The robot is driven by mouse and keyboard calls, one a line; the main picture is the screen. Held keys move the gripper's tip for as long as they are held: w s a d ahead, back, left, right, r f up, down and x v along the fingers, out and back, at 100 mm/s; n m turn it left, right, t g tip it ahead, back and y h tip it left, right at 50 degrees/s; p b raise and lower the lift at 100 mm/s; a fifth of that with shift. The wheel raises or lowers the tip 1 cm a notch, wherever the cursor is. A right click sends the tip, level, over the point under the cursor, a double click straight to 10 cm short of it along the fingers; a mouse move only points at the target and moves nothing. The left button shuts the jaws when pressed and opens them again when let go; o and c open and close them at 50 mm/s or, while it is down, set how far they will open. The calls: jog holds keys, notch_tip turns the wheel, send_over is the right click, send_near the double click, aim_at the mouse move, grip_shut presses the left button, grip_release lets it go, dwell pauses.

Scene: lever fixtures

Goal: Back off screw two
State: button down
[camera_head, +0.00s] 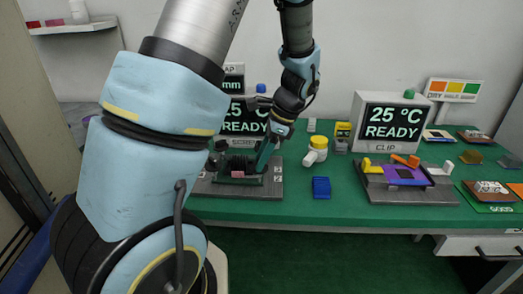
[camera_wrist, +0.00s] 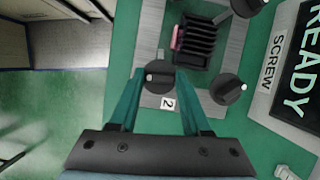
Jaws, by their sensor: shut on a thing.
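Screw two is a round black knob with a white mark (camera_wrist: 159,76), beside the "2" label (camera_wrist: 168,103) on the grey screw fixture (camera_wrist: 150,25). In the wrist view, my gripper (camera_wrist: 161,72) has its green fingers on either side of this knob, shut on it. In the head view, my gripper (camera_head: 264,160) reaches down at the right side of the fixture (camera_head: 215,189), and the arm and fingers hide the knob. A black finned block (camera_wrist: 200,43) with a pink piece (camera_wrist: 177,38) sits on the fixture beside the knob.
Other black knobs (camera_wrist: 228,92) stand close to my right finger. The SCREW display (camera_head: 243,116) reads "25 °C READY". A blue block (camera_head: 321,187) and a yellow-capped bottle (camera_head: 317,150) stand right of the fixture, before the clip fixture (camera_head: 415,197). Green table (camera_head: 340,215) is bare in front.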

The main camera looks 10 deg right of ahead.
jog(key=n+g+p, duration=0.1)
jog(key=n, duration=0.2)
jog(key=n+g+p, duration=0.1)
jog(key=n+p, duration=0.1)
jog(key=n, duration=0.1)
jog(key=shift+w+r+n+g+h, duration=0.1)
jog(key=shift+w+n+g+h, duration=0.1)
jog(key=shift+n+g+h, duration=0.1)
jog(key=n+g, duration=0.1)
jog(key=n, duration=0.2)
jog(key=n+h+p, duration=0.1)
jog(key=n, duration=0.2)
jog(key=shift+w+a+g+h, duration=0.1)
jog(key=shift+a+g+h, duration=0.05)
jog(key=shift+g+h, duration=0.2)
jog(key=n+h, duration=0.1)
jog(key=n, duration=0.2)
jog(key=n+h+p, duration=0.1)
jog(key=n, duration=0.2)
jog(key=shift+a+n+g, duration=0.15)
jog(key=shift+n+g, duration=0.1)
jog(key=shift+n, duration=0.05)
jog(key=n+h, duration=0.1)
jog(key=n, duration=0.2)
jog(key=n+h, duration=0.2)
jog(key=n, duration=0.1)
jog(key=shift+a, duration=0.15)
jog(key=shift+n+t, duration=0.4)
jog(key=shift+c, duration=1.8)
grip_release()
